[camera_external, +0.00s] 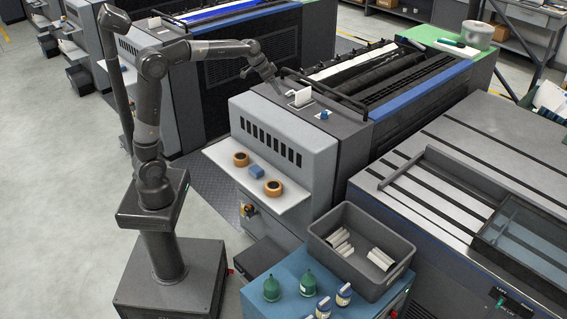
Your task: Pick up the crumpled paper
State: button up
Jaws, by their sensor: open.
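A small white object (302,97) sits on the dark top of the grey press unit (330,135), near its left end. It is too small to tell for sure whether it is the crumpled paper, and I see no other clear candidate. My arm reaches over from the left, and my gripper (284,90) points down at the press top, just left of the white object. My gripper is open. Its fingers are small and partly unclear, and I cannot tell whether they touch anything.
A dark rail (322,88) runs close behind the white object, and a blue piece (323,115) lies in front. Two orange rolls (241,159) and a blue block (257,171) sit on the lower shelf. A grey bin (335,258) with white rolls stands on a blue cart (262,312).

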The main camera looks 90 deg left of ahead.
jog(key=a+f, duration=0.3)
jog(key=a, duration=0.8)
jog(key=n+y, duration=0.1)
send_near(289, 92)
jog(key=f, duration=0.1)
jog(key=a+f, duration=0.1)
jog(key=w+a+f, duration=0.1)
jog(key=shift+w+f, duration=0.1)
jog(key=shift+f, duration=0.1)
jog(key=shift+x, duration=2.65)
jog(key=c, duration=1.1)
